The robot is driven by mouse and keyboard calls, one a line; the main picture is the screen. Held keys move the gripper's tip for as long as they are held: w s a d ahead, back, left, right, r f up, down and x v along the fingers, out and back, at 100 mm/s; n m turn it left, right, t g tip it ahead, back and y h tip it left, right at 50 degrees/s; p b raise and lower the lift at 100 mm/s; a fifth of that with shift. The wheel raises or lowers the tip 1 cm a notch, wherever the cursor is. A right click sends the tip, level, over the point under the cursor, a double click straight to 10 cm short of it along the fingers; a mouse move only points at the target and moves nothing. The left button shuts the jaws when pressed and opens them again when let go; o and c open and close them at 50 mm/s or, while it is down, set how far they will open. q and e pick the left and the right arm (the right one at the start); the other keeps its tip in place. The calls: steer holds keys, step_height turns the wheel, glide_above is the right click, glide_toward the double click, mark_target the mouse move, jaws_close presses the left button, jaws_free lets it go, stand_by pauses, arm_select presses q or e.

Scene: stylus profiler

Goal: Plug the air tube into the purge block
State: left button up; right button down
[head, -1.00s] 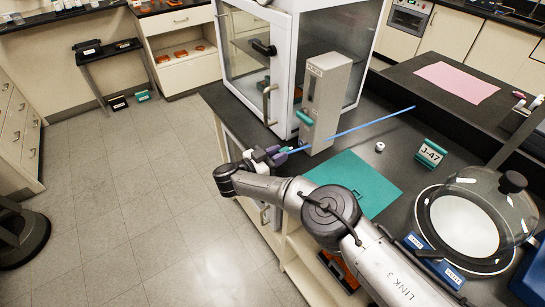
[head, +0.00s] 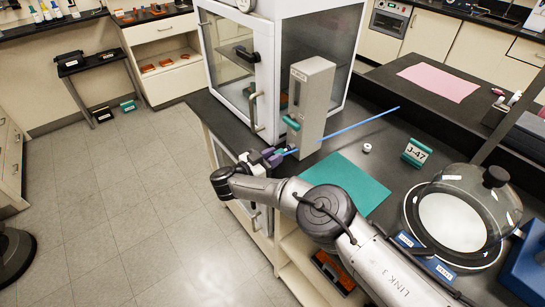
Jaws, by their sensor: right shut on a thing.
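The grey upright block (head: 312,95), which I take for the purge block, stands on the dark bench in front of the glass cabinet. A teal lever (head: 291,122) sticks out from its left side. The thin blue air tube (head: 360,124) runs from my right gripper, past the foot of the block, to a free end on the right. Part of it is hidden at the block. My right gripper (head: 274,157), with purple fingers, is shut on the tube's left end, just left of the block's foot. I cannot tell whether the tube end touches the block. My left gripper is out of view.
A glass dome (head: 463,205) stands at the right. The white glass cabinet (head: 283,50) rises behind.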

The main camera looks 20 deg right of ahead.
steer(key=shift+d, duration=0.1)
stand_by(0.4)
steer(key=shift+w+d, duration=0.1)
steer(key=shift+d, duration=0.1)
steer(key=shift+w+d, duration=0.15)
steer(key=shift+d, duration=0.2)
steer(key=shift+w+d, duration=0.1)
steer(key=shift+d, duration=0.25)
steer(key=shift+d, duration=0.2)
steer(key=c, duration=0.9)
jaws_free()
